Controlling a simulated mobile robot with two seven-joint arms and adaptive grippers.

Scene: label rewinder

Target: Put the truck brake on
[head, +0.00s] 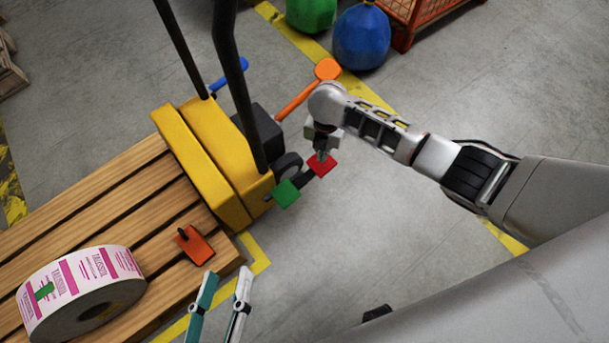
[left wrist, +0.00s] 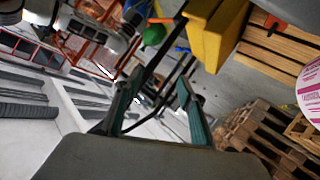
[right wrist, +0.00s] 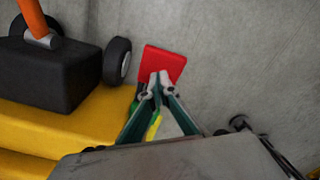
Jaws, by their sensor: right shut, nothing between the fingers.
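The yellow hand truck (head: 208,160) stands at the end of the wooden pallet. A red pedal (head: 322,166) and a green pedal (head: 286,194) stick out low at its near right side. The pictures carry no label telling which is the brake. My right gripper (head: 321,154) is shut and empty, its fingertips at the red pedal. In the right wrist view the tips (right wrist: 160,78) overlap the red pedal (right wrist: 164,58); I cannot tell if they press it. The green pedal (right wrist: 154,127) is mostly hidden behind a finger. My left gripper (head: 225,276) is open and empty near the pallet's corner.
A label roll (head: 85,285) and an orange block (head: 193,245) lie on the wooden pallet (head: 105,190). An orange lever (head: 308,90) and a blue lever (head: 230,75) rise from the truck. Blue (head: 361,38) and green bags stand behind.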

